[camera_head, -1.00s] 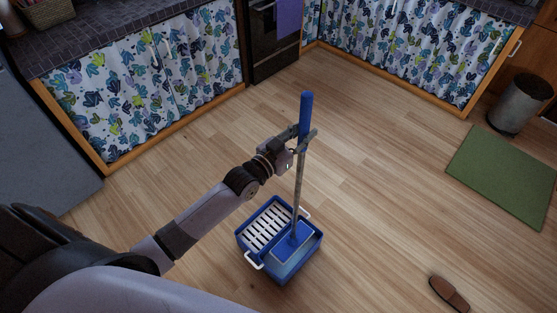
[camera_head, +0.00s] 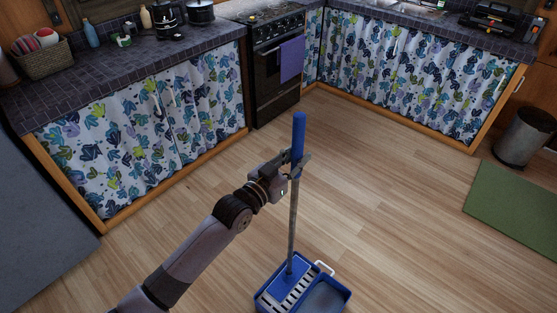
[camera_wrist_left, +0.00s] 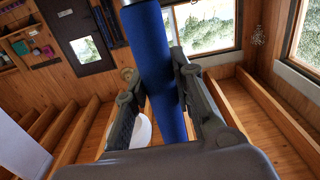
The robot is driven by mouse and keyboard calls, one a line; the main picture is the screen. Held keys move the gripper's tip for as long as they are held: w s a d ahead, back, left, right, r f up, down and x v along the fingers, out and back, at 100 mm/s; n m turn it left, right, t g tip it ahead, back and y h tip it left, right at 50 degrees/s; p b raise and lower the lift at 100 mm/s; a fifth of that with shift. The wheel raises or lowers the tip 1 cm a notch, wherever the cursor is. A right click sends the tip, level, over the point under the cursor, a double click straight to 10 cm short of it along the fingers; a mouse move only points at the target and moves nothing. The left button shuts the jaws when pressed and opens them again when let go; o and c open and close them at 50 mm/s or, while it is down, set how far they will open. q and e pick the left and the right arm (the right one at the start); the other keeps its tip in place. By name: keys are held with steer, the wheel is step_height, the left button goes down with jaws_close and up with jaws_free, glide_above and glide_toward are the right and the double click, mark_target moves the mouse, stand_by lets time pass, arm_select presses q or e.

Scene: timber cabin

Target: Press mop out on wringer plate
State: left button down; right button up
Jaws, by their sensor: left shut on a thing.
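The mop stands nearly upright, with a blue grip (camera_head: 299,135) and a grey shaft (camera_head: 292,225). My left gripper (camera_head: 299,164) is shut around the mop's handle just below the top of the blue grip's lower end. The left wrist view shows the blue grip (camera_wrist_left: 155,60) between its two fingers. The blue mop head (camera_head: 286,276) is over the white slatted wringer plate (camera_head: 291,298) on the left side of the blue bucket (camera_head: 341,286). Whether it touches the slats I cannot tell. The bucket's right compartment holds water (camera_head: 324,299). My right gripper is not in view.
The bucket's near part is cut off by the picture's lower edge. Curtained counters (camera_head: 150,130) stand to the left and back, with an oven (camera_head: 275,75) between. A bin (camera_head: 522,137) and green mat (camera_head: 520,205) are at the right. The wooden floor around the bucket is clear.

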mark_target(294, 184)
arm_select(q)
steer(key=shift+s+d+f+b, duration=0.15)
steer(key=shift+d+f+b, duration=0.1)
steer(key=shift+f+b, duration=0.6)
step_height(294, 184, down, 6)
steer(key=b, duration=0.5)
steer(key=shift+a+f, duration=0.1)
steer(key=shift+f, duration=0.1)
steer(key=shift+f+b, duration=0.35)
steer(key=shift+b, duration=0.05)
steer(key=shift+f, duration=0.3)
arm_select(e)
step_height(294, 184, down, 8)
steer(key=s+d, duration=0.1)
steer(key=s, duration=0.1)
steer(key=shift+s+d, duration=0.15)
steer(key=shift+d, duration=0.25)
